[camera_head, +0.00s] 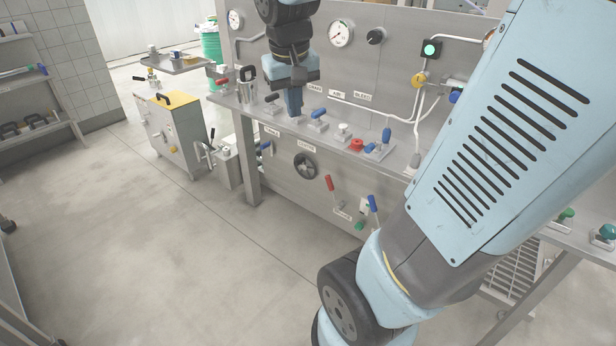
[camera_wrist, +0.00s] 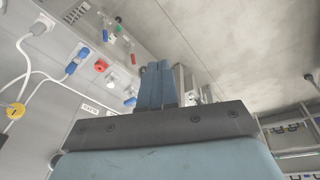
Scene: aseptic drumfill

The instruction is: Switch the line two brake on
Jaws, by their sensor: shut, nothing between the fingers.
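My gripper (camera_head: 296,114) points down over the bench shelf, its fingers shut and empty, among a row of small switches. In the wrist view the closed blue fingers (camera_wrist: 155,68) stand in the middle. Just right of the fingers is a blue-handled switch (camera_head: 318,114), and further right another blue-handled switch (camera_head: 386,136). A black-handled switch (camera_head: 271,98) sits left of the fingers. On the front panel below are a red lever (camera_head: 329,184) and a blue lever (camera_head: 373,203). The labels are too small to read surely, so I cannot tell which control is the line two brake.
A red button (camera_head: 357,144) and a white-topped control (camera_head: 342,131) sit between the blue switches. A black handwheel (camera_head: 305,166) is on the front panel. A yellow-topped cabinet (camera_head: 172,125) stands left. The floor in front is clear.

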